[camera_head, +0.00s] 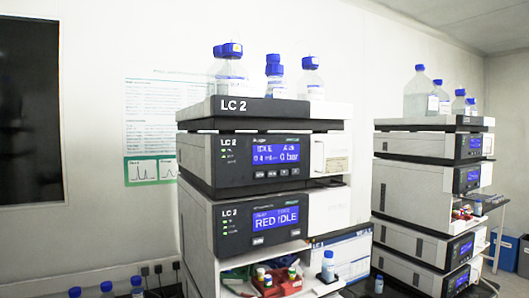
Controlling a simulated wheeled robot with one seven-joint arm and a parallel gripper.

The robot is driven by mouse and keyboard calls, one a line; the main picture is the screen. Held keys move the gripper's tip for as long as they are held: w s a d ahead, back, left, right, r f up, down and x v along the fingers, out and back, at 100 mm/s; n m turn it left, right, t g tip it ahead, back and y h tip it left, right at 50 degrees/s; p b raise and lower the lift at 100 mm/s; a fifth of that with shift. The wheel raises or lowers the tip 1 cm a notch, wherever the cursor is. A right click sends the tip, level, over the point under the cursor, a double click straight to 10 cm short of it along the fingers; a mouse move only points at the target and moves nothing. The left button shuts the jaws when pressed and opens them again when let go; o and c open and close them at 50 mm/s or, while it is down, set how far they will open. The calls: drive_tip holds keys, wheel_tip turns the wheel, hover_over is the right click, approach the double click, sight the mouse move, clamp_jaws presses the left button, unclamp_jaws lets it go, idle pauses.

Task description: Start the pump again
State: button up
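The pump module (225,165) is the upper unit of the near stack marked LC 2. Its blue display (276,152) reads IDLE and seems to show 0 ml/m and 0 bar, though the small text is blurred. A row of several small dark buttons (277,173) sits under the display; their symbols are too small to read. Below it, a second LC 2 module (232,232) has a blue display (276,217) that seems to read RED IDLE, with two buttons under it. Small indicator lights show on the left of both fronts. My gripper is not in view.
Blue-capped bottles (232,72) stand in the top tray (250,107). An open bay with vials (268,276) and a small bottle (328,266) are below. A similar second stack (420,185) stands at right.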

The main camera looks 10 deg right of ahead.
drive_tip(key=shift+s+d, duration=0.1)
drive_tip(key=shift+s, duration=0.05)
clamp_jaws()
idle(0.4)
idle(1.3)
